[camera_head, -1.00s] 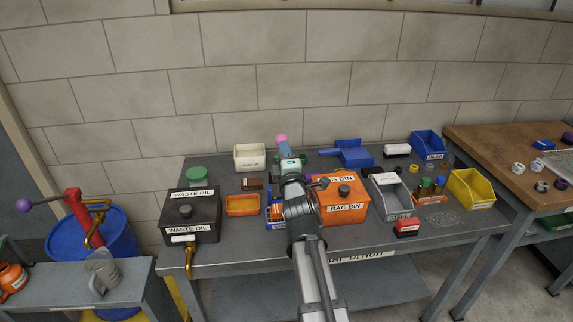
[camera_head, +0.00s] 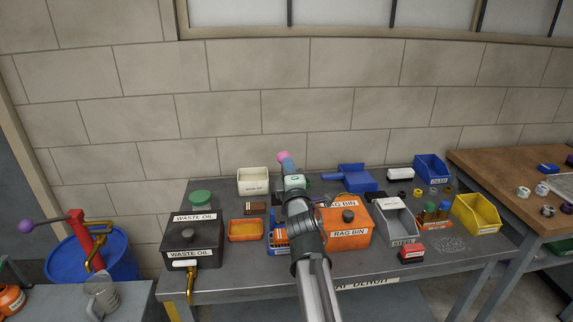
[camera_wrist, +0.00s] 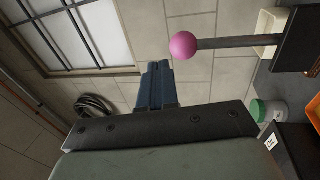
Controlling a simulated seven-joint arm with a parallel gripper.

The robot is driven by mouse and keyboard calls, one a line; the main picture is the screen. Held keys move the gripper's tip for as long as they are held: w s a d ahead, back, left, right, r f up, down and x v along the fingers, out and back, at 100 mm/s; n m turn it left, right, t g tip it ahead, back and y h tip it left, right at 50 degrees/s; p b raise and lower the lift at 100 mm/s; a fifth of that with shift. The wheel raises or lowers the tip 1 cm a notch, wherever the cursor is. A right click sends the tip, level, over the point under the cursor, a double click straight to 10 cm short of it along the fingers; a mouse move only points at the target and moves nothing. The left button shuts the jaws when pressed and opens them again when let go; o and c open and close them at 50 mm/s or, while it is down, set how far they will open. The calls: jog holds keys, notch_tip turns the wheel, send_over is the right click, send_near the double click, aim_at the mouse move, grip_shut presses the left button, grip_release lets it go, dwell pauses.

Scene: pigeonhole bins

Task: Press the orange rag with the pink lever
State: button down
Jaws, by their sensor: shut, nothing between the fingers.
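The pink lever shows as a pink ball (camera_head: 283,156) at the back of the bench, just beyond my gripper. In the wrist view the pink ball (camera_wrist: 184,45) sits on a grey rod that runs right to a dark block. My gripper (camera_head: 288,167) is shut and empty. In the wrist view its blue fingers (camera_wrist: 155,72) are together, left of and below the ball, with a gap between them in the picture. An orange tray (camera_head: 246,238) with orange contents lies left of the arm; I cannot tell whether this is the rag. My arm hides the lever's base.
A black waste oil box (camera_head: 193,240) stands at left, an orange rag bin (camera_head: 348,238) right of my arm. The space above is clear.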

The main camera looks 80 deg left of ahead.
jog(key=d+r, duration=0.1)
jog(key=d, duration=0.9)
jog(key=shift+w+r, duration=0.2)
jog(key=shift+r, duration=0.05)
jog(key=shift+d, duration=0.1)
